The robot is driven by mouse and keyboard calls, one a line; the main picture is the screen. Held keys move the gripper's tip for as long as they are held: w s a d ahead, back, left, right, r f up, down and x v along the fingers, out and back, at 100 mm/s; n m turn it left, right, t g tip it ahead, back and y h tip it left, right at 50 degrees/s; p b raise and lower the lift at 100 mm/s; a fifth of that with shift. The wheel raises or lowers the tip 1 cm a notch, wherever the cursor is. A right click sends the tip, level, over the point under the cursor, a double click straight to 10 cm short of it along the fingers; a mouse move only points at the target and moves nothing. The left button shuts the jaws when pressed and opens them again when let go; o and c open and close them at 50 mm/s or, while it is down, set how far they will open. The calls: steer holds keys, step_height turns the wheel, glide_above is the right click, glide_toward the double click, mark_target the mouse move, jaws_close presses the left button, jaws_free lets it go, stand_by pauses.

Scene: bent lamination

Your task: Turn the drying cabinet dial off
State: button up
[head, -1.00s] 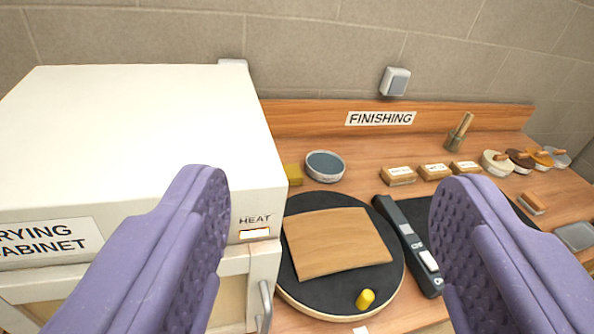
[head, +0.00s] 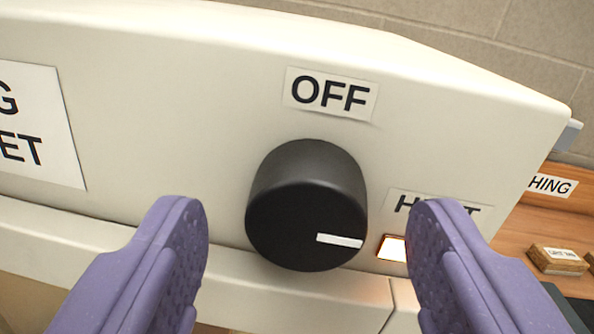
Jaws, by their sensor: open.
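The drying cabinet (head: 200,95) is white and fills most of the view. Its black round dial (head: 305,205) stands out from the front panel, near the middle of the picture. The dial's white pointer mark (head: 339,241) points right and slightly down, towards the lit orange lamp (head: 392,248) under the HEAT label. The OFF label (head: 330,94) is above the dial. My gripper (head: 308,235) is open, with one purple finger to the left of the dial and the other to its right. Neither finger visibly touches the dial. The right finger covers part of the HEAT label.
A seam and the cabinet's lower front run below the dial. At the right is the wooden bench with a small labelled block (head: 557,260), a partly visible FINISHING sign (head: 551,185) and the block wall (head: 490,40) behind.

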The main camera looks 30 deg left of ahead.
steer(key=shift+w+a, duration=0.35)
steer(key=shift+w, duration=0.1)
steer(key=c, duration=1.1)
steer(key=shift+o, duration=0.2)
